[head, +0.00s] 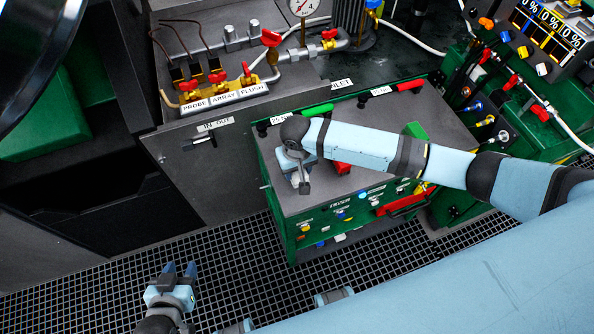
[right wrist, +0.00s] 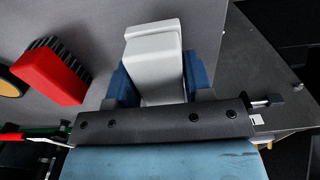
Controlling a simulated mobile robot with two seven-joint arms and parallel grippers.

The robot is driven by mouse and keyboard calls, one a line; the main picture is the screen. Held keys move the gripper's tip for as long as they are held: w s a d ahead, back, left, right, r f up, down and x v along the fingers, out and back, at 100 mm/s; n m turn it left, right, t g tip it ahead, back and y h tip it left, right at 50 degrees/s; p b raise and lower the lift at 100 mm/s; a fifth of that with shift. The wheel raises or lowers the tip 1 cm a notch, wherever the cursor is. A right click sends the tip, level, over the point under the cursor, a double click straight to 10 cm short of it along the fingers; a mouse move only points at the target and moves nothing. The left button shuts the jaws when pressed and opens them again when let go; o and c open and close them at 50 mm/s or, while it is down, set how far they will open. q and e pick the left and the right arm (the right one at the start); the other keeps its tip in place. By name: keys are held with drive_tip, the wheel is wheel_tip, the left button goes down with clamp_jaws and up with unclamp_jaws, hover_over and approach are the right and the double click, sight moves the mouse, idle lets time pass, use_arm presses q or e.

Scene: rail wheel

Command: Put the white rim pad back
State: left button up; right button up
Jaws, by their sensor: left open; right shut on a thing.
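The white rim pad (right wrist: 152,52) is a pale grey-white block in the right wrist view. It sits between the blue fingers of my right gripper (right wrist: 158,80), which is shut on it. In the head view my right gripper (head: 300,182) points down at the left part of the grey cabinet top (head: 340,200). The pad is mostly hidden there by my wrist. I cannot tell whether the pad touches the top. My left gripper (head: 181,269) is open and empty, low over the grating floor, left of the cabinet.
A red brush with dark bristles (right wrist: 52,72) lies beside the pad; its red body shows in the head view (head: 342,168). Green and red handled tools (head: 316,110) lie along the cabinet's back edge. A valve panel (head: 225,97) stands behind left. Grating floor (head: 110,290) is clear.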

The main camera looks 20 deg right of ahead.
wheel_tip(320, 180, down, 2)
drive_tip(key=o, duration=0.9)
drive_tip(key=shift+c, duration=0.2)
